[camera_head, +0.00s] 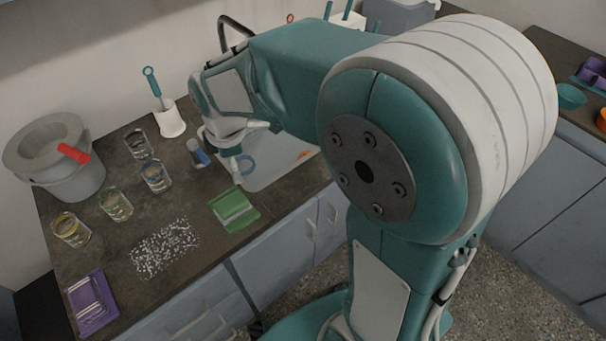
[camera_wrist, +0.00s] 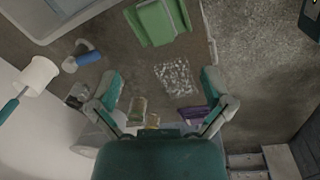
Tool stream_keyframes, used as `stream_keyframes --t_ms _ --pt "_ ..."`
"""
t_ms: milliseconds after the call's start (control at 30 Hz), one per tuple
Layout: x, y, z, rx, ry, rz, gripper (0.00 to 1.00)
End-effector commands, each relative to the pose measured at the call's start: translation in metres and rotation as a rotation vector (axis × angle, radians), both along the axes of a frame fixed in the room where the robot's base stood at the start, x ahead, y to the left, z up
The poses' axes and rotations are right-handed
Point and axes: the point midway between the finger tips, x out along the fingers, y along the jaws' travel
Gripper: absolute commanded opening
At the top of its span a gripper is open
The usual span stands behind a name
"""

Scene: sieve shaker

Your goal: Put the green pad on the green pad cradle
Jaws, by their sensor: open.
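A green, flat, tray-like piece (camera_head: 234,210) with a paler raised bar lies on the dark counter near its front edge, just in front of the sink. It also shows at the top of the wrist view (camera_wrist: 158,22). I cannot tell whether it is the pad, the cradle or both together; no second green piece of this kind is clear. My gripper (camera_wrist: 160,76) is open and empty, its two teal fingers spread wide in the wrist view. In the head view it hangs above the counter by the sink, behind the green piece and apart from it, partly hidden by my arm.
Scattered white granules (camera_head: 165,248) lie left of the green piece. A purple tray-like piece (camera_head: 92,303) is at the front left. Several glass jars (camera_head: 116,205), a grey bucket (camera_head: 62,160), a white brush holder (camera_head: 169,121) and a blue-white cylinder (camera_head: 198,154) stand behind.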

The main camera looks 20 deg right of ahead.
Motion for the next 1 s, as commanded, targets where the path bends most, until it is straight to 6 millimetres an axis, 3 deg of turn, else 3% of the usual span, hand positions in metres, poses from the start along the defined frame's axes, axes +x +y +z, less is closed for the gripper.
stream_keyframes --t_ms 33,200,433,700,833,1000 --pt "-0.009 -0.009 0.014 0.015 -0.029 -0.089 1.00" --pt "-0.040 -0.034 0.047 0.071 -0.100 -0.396 1.00" --pt "-0.088 -0.063 0.078 0.178 -0.192 -0.806 1.00" --pt "-0.143 -0.087 0.093 0.335 -0.281 -1.256 1.00" --pt "-0.158 -0.093 0.094 0.392 -0.302 -1.390 1.00" --pt "-0.164 -0.094 0.094 0.414 -0.307 -1.445 1.00"
